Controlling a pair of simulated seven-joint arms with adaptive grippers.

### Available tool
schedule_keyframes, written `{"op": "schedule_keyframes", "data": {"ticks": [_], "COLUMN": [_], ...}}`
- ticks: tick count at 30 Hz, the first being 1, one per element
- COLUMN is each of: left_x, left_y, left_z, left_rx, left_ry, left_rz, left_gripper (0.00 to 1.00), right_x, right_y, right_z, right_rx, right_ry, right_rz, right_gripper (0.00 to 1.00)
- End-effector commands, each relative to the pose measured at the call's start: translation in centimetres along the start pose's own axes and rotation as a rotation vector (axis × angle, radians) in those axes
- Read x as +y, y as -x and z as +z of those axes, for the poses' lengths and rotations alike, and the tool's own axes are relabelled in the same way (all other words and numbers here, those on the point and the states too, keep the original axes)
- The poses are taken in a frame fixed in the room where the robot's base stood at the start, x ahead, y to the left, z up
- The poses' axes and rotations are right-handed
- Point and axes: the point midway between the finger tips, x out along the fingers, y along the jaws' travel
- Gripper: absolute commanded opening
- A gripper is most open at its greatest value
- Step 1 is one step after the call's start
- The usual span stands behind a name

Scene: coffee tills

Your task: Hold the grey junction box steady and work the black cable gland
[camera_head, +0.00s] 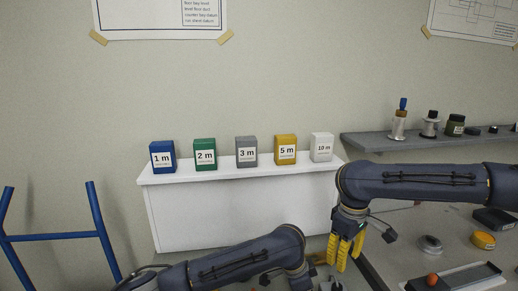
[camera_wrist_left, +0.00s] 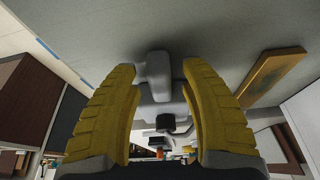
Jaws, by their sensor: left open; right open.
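I cannot make out the grey junction box or the black cable gland for sure in either view. In the left wrist view, a pale grey blocky shape (camera_wrist_left: 158,75) shows between the yellow fingers of my open left gripper (camera_wrist_left: 160,68); whether it is the junction box I cannot tell. A small dark part (camera_wrist_left: 176,123) shows below it. In the head view, my left gripper is mostly cut off at the bottom edge. My right gripper (camera_head: 345,252) has yellow fingers, open and pointing down, with nothing seen between them.
A white shelf (camera_head: 240,172) holds blue, green, grey, yellow and white boxes marked with lengths. A grey shelf (camera_head: 430,142) at right carries small jars and spools. A tray (camera_head: 460,278), a yellow round item (camera_head: 483,240) and a black box (camera_head: 494,220) lie at the lower right.

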Motion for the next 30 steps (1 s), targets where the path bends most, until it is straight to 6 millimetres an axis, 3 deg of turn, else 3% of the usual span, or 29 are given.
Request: {"op": "schedule_keyframes", "data": {"ticks": [16, 21, 30], "left_x": [-0.1, -0.1, 0.0], "left_y": [8.8, 10.4, 11.2], "left_z": [0.1, 0.0, 0.1], "left_rx": [-0.001, -0.001, -0.001], "left_ry": [-0.001, 0.000, 0.001], "left_rz": [-0.003, -0.001, 0.001], "left_gripper": [0.44, 0.44, 0.44], "right_x": [0.0, 0.0, 0.0], "right_y": [0.0, 0.0, 0.0], "right_z": [0.0, 0.0, 0.0], "right_rx": [0.000, 0.000, 0.000], "right_ry": [0.000, 0.000, 0.000], "right_rz": [0.000, 0.000, 0.000], "right_gripper": [0.39, 0.39, 0.39]}}
